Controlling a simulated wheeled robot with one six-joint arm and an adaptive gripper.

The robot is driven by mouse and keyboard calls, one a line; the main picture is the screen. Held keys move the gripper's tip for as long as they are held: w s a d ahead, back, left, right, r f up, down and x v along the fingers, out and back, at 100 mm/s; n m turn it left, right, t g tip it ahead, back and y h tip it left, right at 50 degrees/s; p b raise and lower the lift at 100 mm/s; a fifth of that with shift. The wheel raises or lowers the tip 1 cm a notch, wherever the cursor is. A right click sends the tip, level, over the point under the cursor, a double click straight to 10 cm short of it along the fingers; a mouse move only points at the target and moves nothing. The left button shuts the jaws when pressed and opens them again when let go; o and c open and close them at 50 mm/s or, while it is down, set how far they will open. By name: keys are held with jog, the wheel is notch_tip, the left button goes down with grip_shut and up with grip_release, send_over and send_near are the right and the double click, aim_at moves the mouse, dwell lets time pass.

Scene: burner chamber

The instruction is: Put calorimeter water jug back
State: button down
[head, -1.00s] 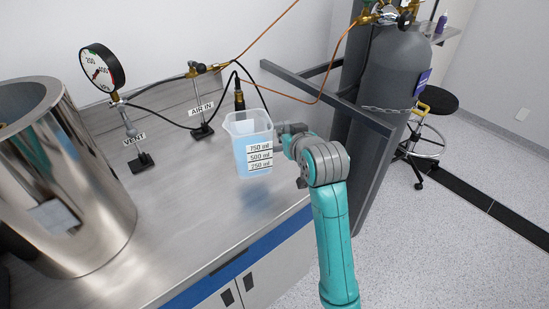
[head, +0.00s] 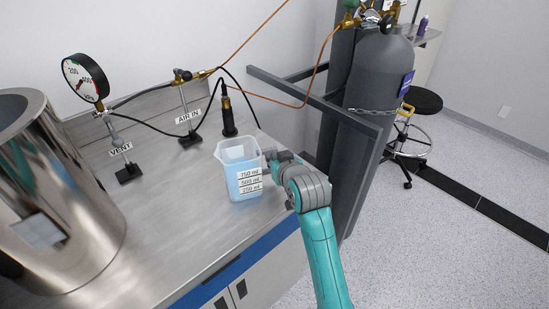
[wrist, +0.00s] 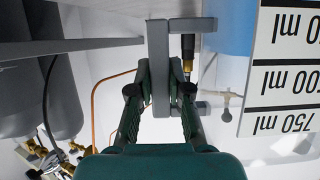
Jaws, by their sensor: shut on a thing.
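The calorimeter water jug (head: 238,176) is a clear beaker-like vessel with pale blue water and white volume labels. It is upright at the right part of the steel bench; I cannot tell whether its base touches the surface. My gripper (head: 268,164) is at the jug's right side. In the wrist view, my gripper (wrist: 160,80) is shut on the jug's grey handle (wrist: 158,45), and the blue jug with its labels (wrist: 286,70) fills the right edge, upside down.
A black probe (head: 228,118) stands just behind the jug. The AIR IN stand (head: 188,125), VENT stand (head: 126,165) and large steel vessel (head: 60,200) are to the left. Gas cylinders (head: 375,85) and a grey frame (head: 345,114) are at right.

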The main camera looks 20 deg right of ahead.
jog(key=c, duration=1.1)
grip_release()
jog(key=shift+r, duration=0.1)
jog(key=v, duration=1.2)
